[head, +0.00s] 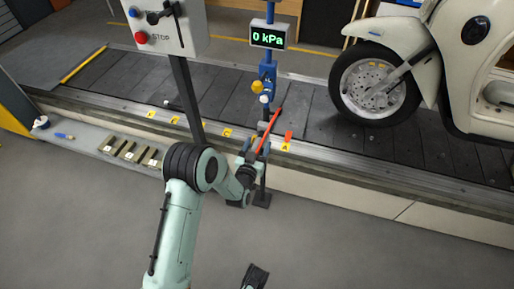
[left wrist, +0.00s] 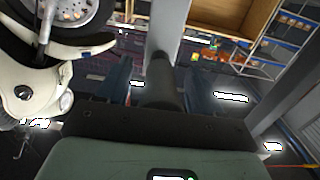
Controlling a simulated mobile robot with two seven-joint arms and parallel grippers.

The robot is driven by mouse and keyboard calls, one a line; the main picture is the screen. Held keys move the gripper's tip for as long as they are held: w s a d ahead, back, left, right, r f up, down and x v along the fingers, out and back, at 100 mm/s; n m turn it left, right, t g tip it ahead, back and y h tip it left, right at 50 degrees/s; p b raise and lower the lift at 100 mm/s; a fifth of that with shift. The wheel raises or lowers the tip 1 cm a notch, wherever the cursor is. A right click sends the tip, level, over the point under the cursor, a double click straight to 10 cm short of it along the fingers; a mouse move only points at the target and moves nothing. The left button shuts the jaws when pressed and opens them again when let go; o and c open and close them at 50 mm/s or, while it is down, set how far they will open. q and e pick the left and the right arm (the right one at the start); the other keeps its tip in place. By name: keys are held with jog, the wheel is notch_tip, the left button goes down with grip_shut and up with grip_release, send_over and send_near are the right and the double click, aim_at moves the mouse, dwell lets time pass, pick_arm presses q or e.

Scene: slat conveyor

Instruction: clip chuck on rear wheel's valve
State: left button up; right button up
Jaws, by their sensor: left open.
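A scooter wheel (head: 375,85) with a black tyre and pale rim stands on the conveyor at right in the head view. It also shows at the upper left of the left wrist view (left wrist: 72,12). My left gripper (head: 257,148) is open beside the blue air post (head: 267,73), near a red bar (head: 270,130). In the left wrist view its fingers (left wrist: 158,82) stand apart with a dark cylinder between them. I cannot make out the chuck. A dark part at the bottom edge may be my right gripper (head: 256,277).
The white scooter body (head: 456,75) is at right. Yellow tags (head: 228,133) line the conveyor edge. A shelf (head: 85,143) holds small blocks. Floor in front is clear.

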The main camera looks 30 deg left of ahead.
pick_arm(q)
jog(key=shift+w+a+r, duration=0.1)
jog(key=shift+w+r, duration=0.5)
jog(key=shift+w, duration=0.15)
grip_shut()
jog(key=shift+s+d+f, duration=0.15)
jog(key=shift+s, duration=0.25)
jog(key=shift+s+d+f, duration=0.1)
jog(key=shift+s, duration=0.25)
jog(key=shift+p+v, duration=0.45)
jog(key=shift+v, duration=1.4)
jog(key=shift+a+f, duration=0.15)
